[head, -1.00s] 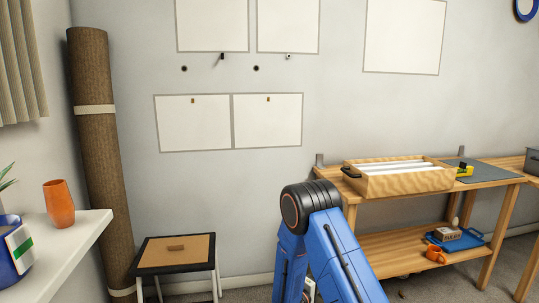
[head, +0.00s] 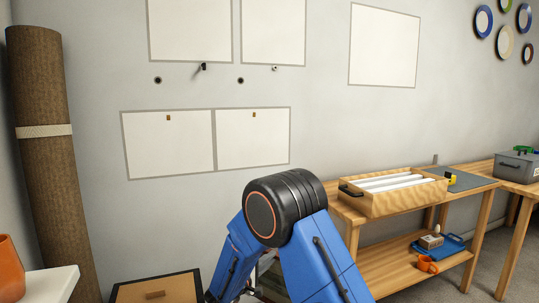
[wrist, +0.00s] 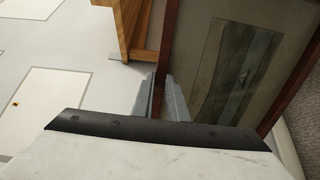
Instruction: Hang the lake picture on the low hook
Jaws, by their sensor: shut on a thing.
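My gripper (wrist: 160,95) is shut on the edge of a brown-framed picture (wrist: 243,77) in the wrist view. The gripper and picture are hidden behind my blue arm in the head view. On the wall are a dark hook (head: 203,67), a small light hook (head: 275,68) and two dark round fittings (head: 158,80). Below, two outlined pale panels (head: 150,155) each carry a small brown piece (head: 169,117) near the top. I cannot tell which fitting is the low hook.
A wooden workbench (head: 400,212) with a wooden tray (head: 418,199) stands at the right. A rolled carpet (head: 45,180) leans at the left.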

